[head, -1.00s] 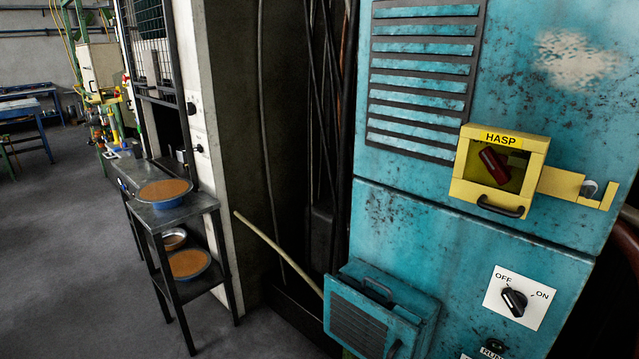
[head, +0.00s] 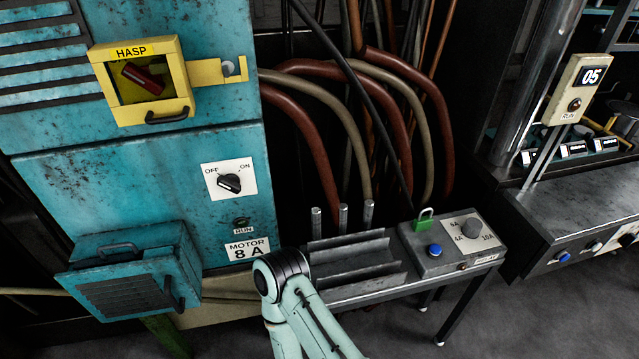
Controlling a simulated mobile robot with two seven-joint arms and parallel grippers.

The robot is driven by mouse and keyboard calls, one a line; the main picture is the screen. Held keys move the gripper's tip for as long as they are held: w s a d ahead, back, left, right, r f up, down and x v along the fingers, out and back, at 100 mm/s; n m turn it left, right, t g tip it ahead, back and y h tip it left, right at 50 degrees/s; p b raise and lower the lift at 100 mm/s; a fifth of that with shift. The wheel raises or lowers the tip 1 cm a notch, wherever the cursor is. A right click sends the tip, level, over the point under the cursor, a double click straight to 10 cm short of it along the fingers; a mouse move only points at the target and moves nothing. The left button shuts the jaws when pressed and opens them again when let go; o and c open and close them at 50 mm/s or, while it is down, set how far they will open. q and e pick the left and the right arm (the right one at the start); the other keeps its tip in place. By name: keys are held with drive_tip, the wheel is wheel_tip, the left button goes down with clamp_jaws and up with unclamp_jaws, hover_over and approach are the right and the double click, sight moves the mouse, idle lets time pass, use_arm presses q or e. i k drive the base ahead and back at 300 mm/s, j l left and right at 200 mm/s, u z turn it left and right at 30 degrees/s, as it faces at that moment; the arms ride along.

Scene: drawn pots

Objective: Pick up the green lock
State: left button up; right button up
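A small green padlock, the green lock (head: 424,222), stands upright on the back part of a grey control box (head: 455,262) in the head view, right of centre. Its shackle points up. A blue button and a dial plate are beside it on the box. One of my pale green arm links shows at the bottom centre, left of the lock and apart from it. Neither of my grippers is in view.
A yellow HASP box (head: 140,80) with a red handle inside is on the teal cabinet (head: 110,170) at left. A metal tray (head: 350,262) lies left of the lock. Thick hoses (head: 370,110) hang behind. A grey bench (head: 570,215) stands at right.

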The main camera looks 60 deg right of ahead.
sight(421, 224)
drive_tip(key=z, duration=2.9)
drive_tip(key=i+l, duration=0.2)
drive_tip(key=l, duration=0.15)
drive_tip(key=i+l+u, duration=0.15)
drive_tip(key=l, duration=0.15)
